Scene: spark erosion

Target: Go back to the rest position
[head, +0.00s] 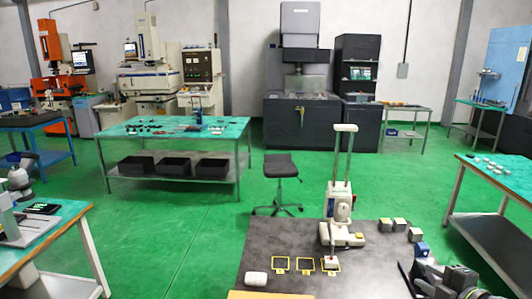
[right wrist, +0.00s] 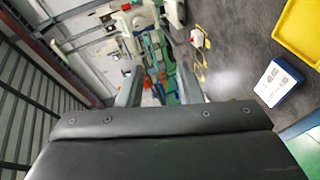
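My right gripper (head: 432,278) is at the bottom right of the head view, by the right side of the dark work table (head: 300,240). In the right wrist view its two fingers (right wrist: 160,80) stand apart with nothing held between them. Only distant background shows in the gap. My left gripper is not in view in either picture.
On the dark table are a white upright instrument (head: 341,205), several yellow frames (head: 281,263), a white cylinder (head: 256,279), grey blocks (head: 400,225) and a blue item (head: 421,249). A yellow tray (right wrist: 300,35) and blue-white box (right wrist: 278,82) show in the wrist view.

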